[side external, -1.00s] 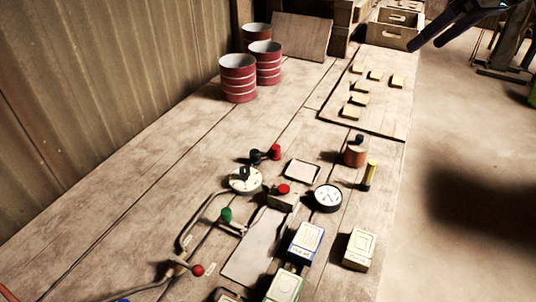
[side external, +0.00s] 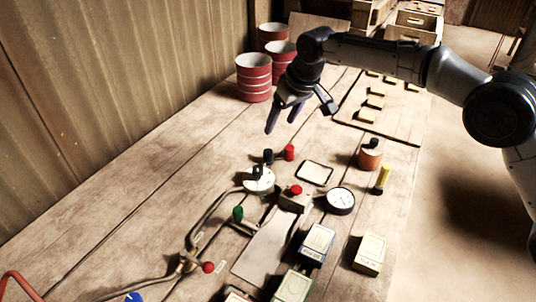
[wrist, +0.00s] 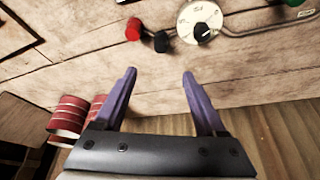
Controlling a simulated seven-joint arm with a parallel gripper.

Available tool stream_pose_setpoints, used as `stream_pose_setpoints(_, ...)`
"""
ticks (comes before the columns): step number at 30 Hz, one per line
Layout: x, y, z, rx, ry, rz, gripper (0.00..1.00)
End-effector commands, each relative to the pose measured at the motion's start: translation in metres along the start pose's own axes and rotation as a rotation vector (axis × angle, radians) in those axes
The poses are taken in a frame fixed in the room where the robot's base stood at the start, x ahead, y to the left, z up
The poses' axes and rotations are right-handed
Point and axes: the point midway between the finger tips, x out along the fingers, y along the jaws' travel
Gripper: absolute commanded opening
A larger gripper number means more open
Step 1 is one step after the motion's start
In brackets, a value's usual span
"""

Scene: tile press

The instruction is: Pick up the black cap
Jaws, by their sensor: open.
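A small black cap (side external: 268,156) stands on the table right beside a red cap (side external: 289,152). In the wrist view the black cap (wrist: 161,41) lies ahead of the fingertips, between the red cap (wrist: 133,29) and a white dial (wrist: 199,20) with its own black knob (wrist: 203,31). My gripper (side external: 283,123) is open and empty, above the table and apart from the cap. Its two purple fingers show spread in the wrist view (wrist: 158,73). Another black top (side external: 373,144) sits on an orange-brown cylinder (side external: 369,159).
Red-and-white striped cans (side external: 254,80) stand behind my gripper near the corrugated wall. A round gauge (side external: 341,200), a yellow-topped post (side external: 383,178), a green knob (side external: 238,214) and small boxes (side external: 370,252) lie nearer. A board with yellow blocks (side external: 376,102) is at the right.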

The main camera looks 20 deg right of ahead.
Motion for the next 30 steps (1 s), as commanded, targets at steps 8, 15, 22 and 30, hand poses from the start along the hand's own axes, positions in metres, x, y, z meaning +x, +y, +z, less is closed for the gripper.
stream_pose_setpoints(8,0.052,0.001,0.001,0.001,-0.002,0.001,0.73)
stream_pose_setpoints(15,0.075,0.001,0.0,0.002,0.0,0.001,0.73)
stream_pose_setpoints(22,0.1,-0.001,0.004,0.001,-0.004,0.001,0.73)
stream_pose_setpoints(30,0.127,-0.001,0.004,0.002,0.0,0.001,0.73)
